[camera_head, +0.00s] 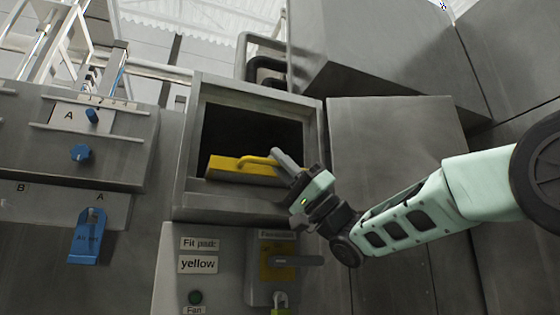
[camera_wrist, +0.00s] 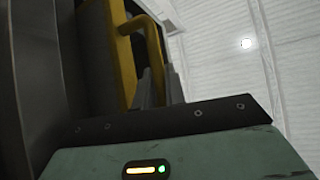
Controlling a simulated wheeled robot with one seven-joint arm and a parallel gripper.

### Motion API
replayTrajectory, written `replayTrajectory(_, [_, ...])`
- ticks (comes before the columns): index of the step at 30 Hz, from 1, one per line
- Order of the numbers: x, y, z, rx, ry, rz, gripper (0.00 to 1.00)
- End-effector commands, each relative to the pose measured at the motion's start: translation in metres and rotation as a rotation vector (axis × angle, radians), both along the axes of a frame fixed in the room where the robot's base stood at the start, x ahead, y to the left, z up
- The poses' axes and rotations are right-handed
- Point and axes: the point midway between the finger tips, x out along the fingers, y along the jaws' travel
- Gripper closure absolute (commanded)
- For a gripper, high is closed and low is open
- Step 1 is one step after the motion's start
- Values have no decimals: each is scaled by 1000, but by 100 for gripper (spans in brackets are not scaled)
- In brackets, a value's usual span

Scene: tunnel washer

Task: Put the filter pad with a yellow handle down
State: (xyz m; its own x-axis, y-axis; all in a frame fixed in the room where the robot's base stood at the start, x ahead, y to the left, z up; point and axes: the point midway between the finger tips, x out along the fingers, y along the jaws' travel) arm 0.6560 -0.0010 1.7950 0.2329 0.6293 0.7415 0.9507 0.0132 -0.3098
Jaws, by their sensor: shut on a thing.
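The filter pad (camera_head: 238,172) has a yellow front edge and a yellow handle (camera_head: 262,160). In the head view it sits in the lower part of a square dark opening in a grey metal frame. My gripper (camera_head: 280,156) reaches in from the right and is shut on the handle. In the wrist view the yellow handle (camera_wrist: 152,45) runs down between the grey fingers (camera_wrist: 150,88), beside the yellow edge of the pad (camera_wrist: 122,50). The back of the pad inside the opening is hidden in shadow.
The metal frame (camera_head: 186,150) surrounds the opening. Below it are a label reading "yellow" (camera_head: 198,264) and a yellow switch with a grey lever (camera_head: 290,261). Large grey panels (camera_head: 390,140) stand right, behind my arm.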

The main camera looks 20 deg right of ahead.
Motion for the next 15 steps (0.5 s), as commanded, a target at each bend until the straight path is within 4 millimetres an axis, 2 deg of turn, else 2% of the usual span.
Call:
replayTrajectory(3, [0, 0, 0, 0, 0, 0, 100])
replayTrajectory(4, [1, 0, -1, 0, 3, 0, 82])
replayTrajectory(6, [1, 0, -1, 0, 3, 0, 66])
replayTrajectory(15, [0, -1, -2, 0, 2, 0, 66])
